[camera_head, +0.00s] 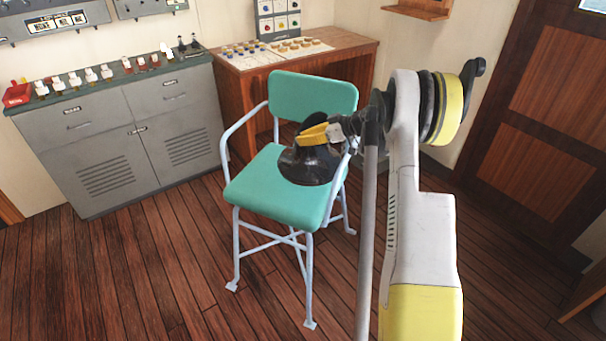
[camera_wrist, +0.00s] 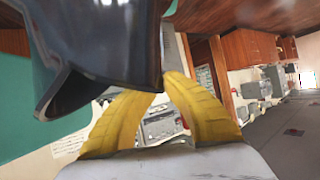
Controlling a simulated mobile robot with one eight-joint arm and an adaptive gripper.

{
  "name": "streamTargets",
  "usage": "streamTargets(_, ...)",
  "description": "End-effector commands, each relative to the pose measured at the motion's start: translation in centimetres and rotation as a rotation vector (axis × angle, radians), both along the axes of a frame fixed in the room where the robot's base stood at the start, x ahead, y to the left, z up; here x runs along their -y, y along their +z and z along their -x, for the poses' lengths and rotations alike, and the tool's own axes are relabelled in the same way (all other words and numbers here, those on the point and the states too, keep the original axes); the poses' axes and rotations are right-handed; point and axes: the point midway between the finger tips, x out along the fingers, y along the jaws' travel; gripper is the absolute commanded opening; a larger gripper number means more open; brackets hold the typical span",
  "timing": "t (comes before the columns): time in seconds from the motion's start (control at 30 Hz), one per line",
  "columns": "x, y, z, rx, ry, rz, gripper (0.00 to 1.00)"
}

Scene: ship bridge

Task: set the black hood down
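The black hood (camera_head: 307,166) is a dark, shiny, flared piece at the teal seat (camera_head: 272,207) of a tall chair. Its lower rim looks to be at or just above the seat; I cannot tell whether it bears on it. My gripper (camera_head: 313,134) is at the hood's upper part, coming from the right. In the wrist view the hood (camera_wrist: 95,45) fills the upper left, and my gripper's yellow fingers (camera_wrist: 165,85) bend together with the hood's edge between their tips. The left fingertip is partly hidden behind the hood.
The chair's teal backrest (camera_head: 313,93) and pale metal armrests stand around the seat. A wooden desk (camera_head: 320,60) with papers and small items is behind it. A grey cabinet (camera_head: 120,125) with several small objects on top stands at the left. The wooden floor in front is clear.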

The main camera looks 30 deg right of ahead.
Motion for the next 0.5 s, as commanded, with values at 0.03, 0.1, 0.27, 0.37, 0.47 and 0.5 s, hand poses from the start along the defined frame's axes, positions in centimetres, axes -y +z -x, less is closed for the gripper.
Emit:
streamTargets(0.03, -0.1, -0.2, 0.0, 0.001, 0.002, -0.001, 0.0)
streamTargets(0.1, -0.3, -0.4, -0.1, 0.001, 0.006, 0.0, 0.0)
streamTargets(0.27, -1.3, -1.5, -1.2, 0.001, 0.009, -0.001, 0.0)
streamTargets(0.37, -2.3, -2.5, -2.5, 0.002, 0.007, -0.002, 0.0)
streamTargets(0.47, -3.6, -3.7, -3.8, 0.002, 0.008, -0.001, 0.0)
streamTargets(0.5, -4.1, -4.2, -4.5, 0.002, 0.009, -0.002, 0.0)
